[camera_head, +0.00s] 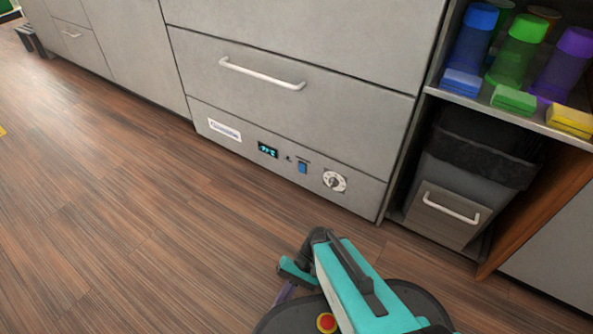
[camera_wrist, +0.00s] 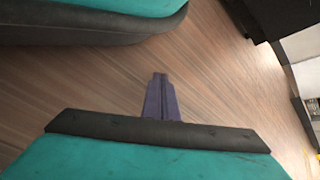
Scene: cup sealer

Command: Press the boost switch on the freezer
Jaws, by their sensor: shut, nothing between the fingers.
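The freezer (camera_head: 290,110) is a grey drawer unit with a white bar handle, in the middle of the head view. Its lower panel carries a small blue switch (camera_head: 303,168), between a lit display (camera_head: 268,150) and a round white dial (camera_head: 334,181). The switch's label is too small to read. My gripper (camera_wrist: 160,78) shows in the wrist view with its dark fingers together and empty, over wooden floor. In the head view my folded arm is low at the centre, apart from the freezer panel. The freezer panel cannot be made out in the wrist view.
A bin (camera_head: 452,190) with a white handle stands in an open cabinet right of the freezer. Above it, a shelf (camera_head: 513,117) holds coloured bottles and boxes. The wooden floor (camera_head: 120,210) in front and to the left is clear.

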